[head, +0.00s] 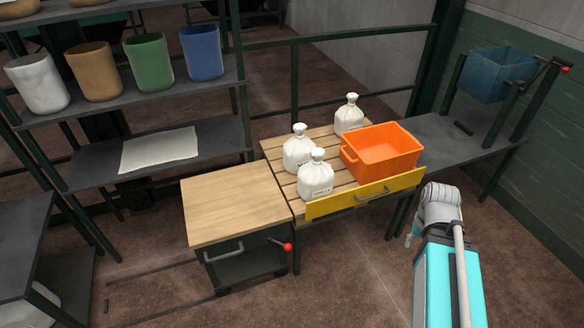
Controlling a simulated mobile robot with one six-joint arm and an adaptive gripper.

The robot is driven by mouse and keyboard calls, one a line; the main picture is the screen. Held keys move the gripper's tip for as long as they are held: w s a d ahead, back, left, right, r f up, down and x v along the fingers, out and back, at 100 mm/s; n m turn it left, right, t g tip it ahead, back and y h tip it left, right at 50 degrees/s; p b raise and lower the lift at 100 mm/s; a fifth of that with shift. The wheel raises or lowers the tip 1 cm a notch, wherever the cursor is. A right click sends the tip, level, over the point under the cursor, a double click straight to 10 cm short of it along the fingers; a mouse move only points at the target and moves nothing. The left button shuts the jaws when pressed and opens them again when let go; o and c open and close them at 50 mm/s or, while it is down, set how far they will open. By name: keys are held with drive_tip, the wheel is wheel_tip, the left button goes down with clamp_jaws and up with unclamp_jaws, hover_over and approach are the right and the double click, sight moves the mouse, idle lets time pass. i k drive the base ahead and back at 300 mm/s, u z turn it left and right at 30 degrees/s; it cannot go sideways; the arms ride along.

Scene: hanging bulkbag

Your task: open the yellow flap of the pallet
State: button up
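The yellow flap (340,200) stands upright along the front edge of the slatted wooden pallet (276,150). On the pallet behind the flap are an orange crate (385,158) at the right and three tied white sacks, one at the back (349,114), one at the left (298,150) and one at the front (316,176). My arm is at the lower right, in front of the flap's right end and apart from it. My gripper (409,240) shows only as a small part beside the arm; its fingers cannot be made out.
A wood-topped cart (235,203) with a red-knobbed lever (287,247) stands close left of the pallet. A dark bench (440,150) with a blue bin (495,75) is at the right. Shelves with coloured buckets (148,62) stand at the left. The floor (350,270) before the flap is clear.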

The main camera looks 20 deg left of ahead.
sight(326, 206)
drive_tip(key=u, duration=0.85)
drive_tip(key=i, duration=1.05)
drive_tip(key=z, duration=1.15)
drive_tip(key=k, duration=0.3)
drive_tip(key=z, duration=0.05)
